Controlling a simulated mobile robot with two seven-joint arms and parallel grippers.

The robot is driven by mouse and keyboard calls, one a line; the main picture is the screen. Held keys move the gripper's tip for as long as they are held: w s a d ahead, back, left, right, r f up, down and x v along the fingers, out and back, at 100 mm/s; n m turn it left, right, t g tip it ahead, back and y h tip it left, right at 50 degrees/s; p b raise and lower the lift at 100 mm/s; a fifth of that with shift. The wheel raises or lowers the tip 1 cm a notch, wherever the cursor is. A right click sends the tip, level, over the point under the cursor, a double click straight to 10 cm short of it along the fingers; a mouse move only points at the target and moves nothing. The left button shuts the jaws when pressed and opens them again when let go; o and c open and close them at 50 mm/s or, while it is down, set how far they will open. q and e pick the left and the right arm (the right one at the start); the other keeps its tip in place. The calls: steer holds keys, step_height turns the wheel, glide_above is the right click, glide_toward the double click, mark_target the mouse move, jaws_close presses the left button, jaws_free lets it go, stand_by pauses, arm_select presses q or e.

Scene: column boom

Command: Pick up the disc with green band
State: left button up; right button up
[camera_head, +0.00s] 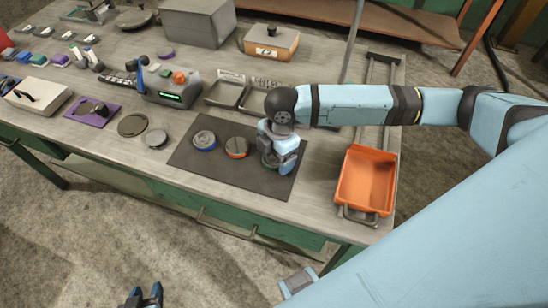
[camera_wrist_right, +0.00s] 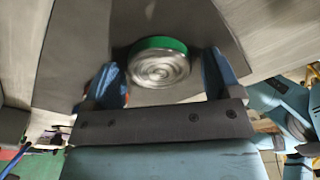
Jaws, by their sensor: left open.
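The disc with green band (camera_wrist_right: 160,64) lies on the dark mat (camera_head: 210,176), at the right end of a row of discs. In the head view my right gripper (camera_head: 276,166) covers most of it. In the right wrist view my right gripper (camera_wrist_right: 162,74) is open, with one finger on each side of the disc and a gap at the right finger. The disc with blue band (camera_head: 204,140) and the disc with orange band (camera_head: 237,147) lie to its left. My left gripper (camera_head: 144,297) is open and empty, low in front of the table.
An orange bin (camera_head: 366,182) stands at the table's right end. Grey trays (camera_head: 225,93) and a grey device with a green display (camera_head: 172,92) stand behind the mat. Two plain discs (camera_head: 132,125) lie left of the mat. The mat's front part is clear.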

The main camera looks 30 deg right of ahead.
steer(key=c, duration=1)
steer(key=shift+r, duration=0.15)
